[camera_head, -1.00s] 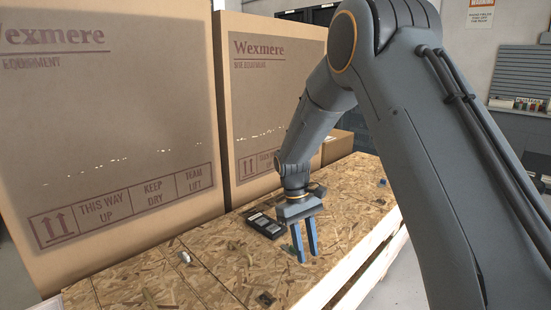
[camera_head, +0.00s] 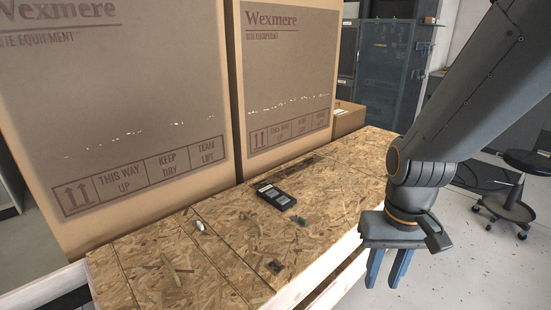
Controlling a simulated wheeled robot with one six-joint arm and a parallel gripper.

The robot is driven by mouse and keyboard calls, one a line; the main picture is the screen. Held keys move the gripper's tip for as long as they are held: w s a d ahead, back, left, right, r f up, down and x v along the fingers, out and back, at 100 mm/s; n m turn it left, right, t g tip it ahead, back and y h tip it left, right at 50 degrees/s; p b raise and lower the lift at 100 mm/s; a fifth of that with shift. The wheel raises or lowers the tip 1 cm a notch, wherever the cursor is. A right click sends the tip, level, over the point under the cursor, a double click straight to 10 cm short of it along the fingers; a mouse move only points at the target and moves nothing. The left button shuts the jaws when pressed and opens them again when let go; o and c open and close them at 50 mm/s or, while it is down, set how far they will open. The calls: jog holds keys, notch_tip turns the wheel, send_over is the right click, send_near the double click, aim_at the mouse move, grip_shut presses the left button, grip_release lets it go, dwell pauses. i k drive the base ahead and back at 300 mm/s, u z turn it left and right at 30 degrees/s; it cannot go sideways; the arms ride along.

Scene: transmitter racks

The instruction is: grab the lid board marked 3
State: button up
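The crate top is made of several wood-chip lid boards (camera_head: 335,176) side by side, with thin seams between them. I cannot make out a number 3 on any board, so I cannot tell which one is marked. My gripper (camera_head: 385,283) points down, its two blue fingers apart with nothing between them. It hangs off the right front side of the crate, over the floor, clear of the boards in the picture.
A black case (camera_head: 276,197), a green piece (camera_head: 299,220), a dark square piece (camera_head: 275,267), a white piece (camera_head: 198,226) and a yellowish strip (camera_head: 172,270) lie on the boards. Large cardboard boxes (camera_head: 291,90) stand along the back. A stool (camera_head: 508,190) stands at right.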

aim_at(277, 251)
jog(key=z, duration=1.6)
jog(key=i, duration=1.15)
jog(key=u, duration=3.45)
jog(key=i, duration=0.5)
jog(key=u, duration=0.05)
